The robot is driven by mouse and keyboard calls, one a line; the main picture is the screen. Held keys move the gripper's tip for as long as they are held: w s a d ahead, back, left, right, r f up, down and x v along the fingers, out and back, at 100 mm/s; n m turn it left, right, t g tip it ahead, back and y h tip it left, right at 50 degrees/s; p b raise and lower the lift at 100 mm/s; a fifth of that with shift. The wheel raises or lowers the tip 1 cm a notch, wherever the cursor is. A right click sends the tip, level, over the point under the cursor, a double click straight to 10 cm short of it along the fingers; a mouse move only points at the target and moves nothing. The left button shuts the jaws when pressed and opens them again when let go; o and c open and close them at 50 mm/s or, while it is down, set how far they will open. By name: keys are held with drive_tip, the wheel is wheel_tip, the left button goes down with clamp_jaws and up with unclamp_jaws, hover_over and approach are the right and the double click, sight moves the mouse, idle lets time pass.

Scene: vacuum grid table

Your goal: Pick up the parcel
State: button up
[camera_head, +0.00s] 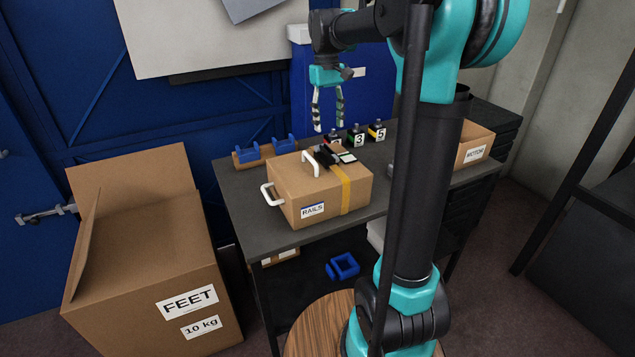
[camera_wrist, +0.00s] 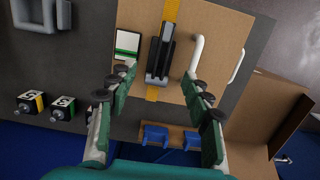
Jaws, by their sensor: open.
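The parcel is most likely the closed brown box labelled RAILS (camera_head: 290,200), which stands on the dark table. It has a yellow strap, white handles on its top and side, and a black item with a small green-and-white card on top. My gripper (camera_head: 328,128) is open and empty, pointing down above and behind the box. In the wrist view the box (camera_wrist: 218,30) fills the upper middle, and the open fingers of my gripper (camera_wrist: 156,85) show over its near edge. The white top handle (camera_wrist: 197,55) appears by the right finger.
Blue holders (camera_head: 265,148) and several numbered blocks (camera_head: 357,139) sit behind the box on the table (camera_head: 240,205). A box labelled MOTOR (camera_head: 474,150) stands at the right. A large open box labelled FEET (camera_head: 150,270) stands left of the table.

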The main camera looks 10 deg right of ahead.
sight(328, 149)
drive_tip(key=f, duration=0.4)
drive_tip(key=shift+s+d+f, duration=0.1)
drive_tip(key=shift+s+f, duration=0.2)
drive_tip(key=shift+f, duration=0.05)
drive_tip(key=shift+s+f, duration=0.2)
drive_tip(key=shift+f, duration=2.45)
clamp_jaws()
